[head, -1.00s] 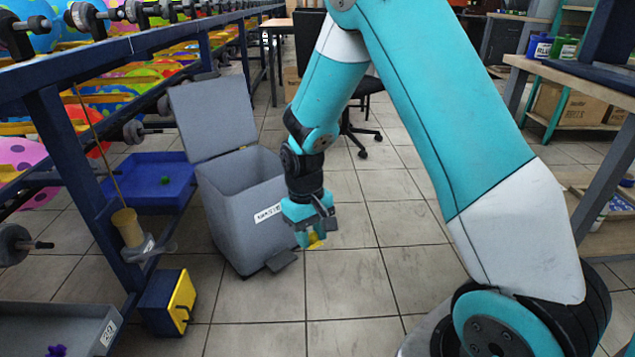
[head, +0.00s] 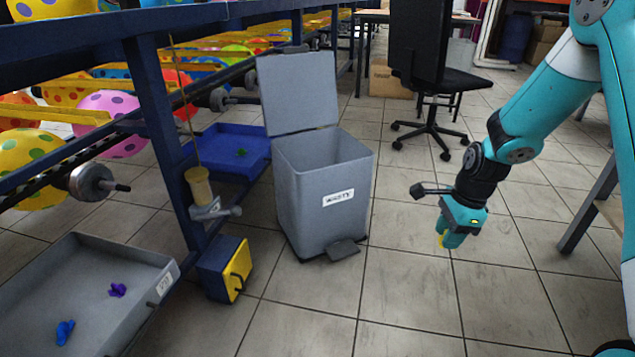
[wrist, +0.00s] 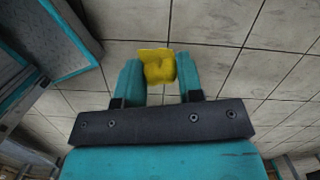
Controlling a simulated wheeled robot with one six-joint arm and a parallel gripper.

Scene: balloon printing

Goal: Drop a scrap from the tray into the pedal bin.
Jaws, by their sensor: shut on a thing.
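My gripper (head: 441,236) is shut on a yellow scrap (wrist: 158,68), which sits between the two teal fingers in the wrist view. In the head view only a bit of yellow shows at the fingertips. The gripper hangs above the tiled floor, to the right of the pedal bin and apart from it. The grey pedal bin (head: 318,210) has its lid (head: 299,92) raised and its top open; its inside bottom is hidden. A grey tray (head: 125,255) at the lower left holds a purple scrap (head: 118,290) and a blue scrap (head: 65,332).
A blue tray (head: 215,147) with a green scrap (head: 241,152) stands behind and left of the bin. A blue and yellow box (head: 226,268) is by the rack post (head: 160,100). An office chair (head: 430,75) stands at the back. The floor (head: 400,290) right of the bin is clear.

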